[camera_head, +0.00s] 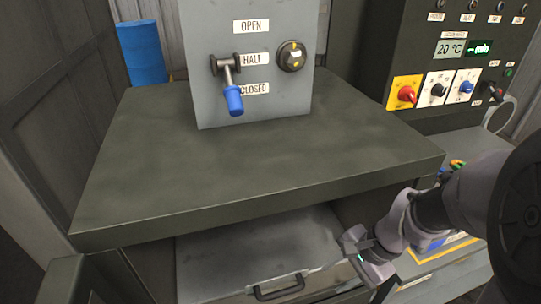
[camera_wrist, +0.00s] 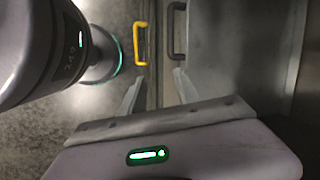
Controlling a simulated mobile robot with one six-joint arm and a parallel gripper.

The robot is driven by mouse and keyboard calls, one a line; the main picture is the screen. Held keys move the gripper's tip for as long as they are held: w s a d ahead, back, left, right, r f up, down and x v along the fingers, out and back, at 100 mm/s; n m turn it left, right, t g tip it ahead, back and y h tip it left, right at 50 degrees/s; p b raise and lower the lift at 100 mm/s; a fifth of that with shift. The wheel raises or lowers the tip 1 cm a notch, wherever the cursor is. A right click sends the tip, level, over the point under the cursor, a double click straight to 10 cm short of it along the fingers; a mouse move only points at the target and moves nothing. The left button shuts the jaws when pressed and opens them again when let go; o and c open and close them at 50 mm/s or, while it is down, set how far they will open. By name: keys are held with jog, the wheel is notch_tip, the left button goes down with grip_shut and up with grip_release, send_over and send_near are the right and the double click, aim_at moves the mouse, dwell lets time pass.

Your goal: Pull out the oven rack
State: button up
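The oven rack (camera_head: 255,250) looks like a flat grey metal tray under the dark worktop, with a dark bar handle (camera_head: 278,288) on its front edge. In the wrist view, the grey plate (camera_wrist: 240,60) is at the right and its dark handle (camera_wrist: 178,32) at the top. My gripper (camera_head: 352,240) is at the rack's front right corner, to the right of the handle. In the wrist view its two fingers (camera_wrist: 158,92) stand apart with nothing between them. The handle lies beyond the fingertips, apart from them.
The dark worktop (camera_head: 250,160) overhangs the rack. On it stands a grey box (camera_head: 205,85) with a blue-gripped lever (camera_head: 234,98). A control panel (camera_head: 450,85) is at the right, a blue barrel (camera_head: 141,52) behind. A yellow handle (camera_wrist: 140,45) is left of the dark one.

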notch_tip(320, 180, down, 7)
jog(key=d+m+y, duration=0.1)
jog(key=d+m, duration=0.1)
jog(key=b, duration=0.3)
send_near(280, 293)
notch_tip(280, 293, down, 3)
jog(key=shift+g, duration=0.4)
jog(key=a+f+b, duration=0.1)
jog(key=a+f, duration=0.1)
jog(key=w+a+f+b, duration=0.1)
jog(key=f, duration=0.1)
jog(key=shift+a+f, duration=0.25)
jog(key=shift+a, duration=0.1)
grip_shut()
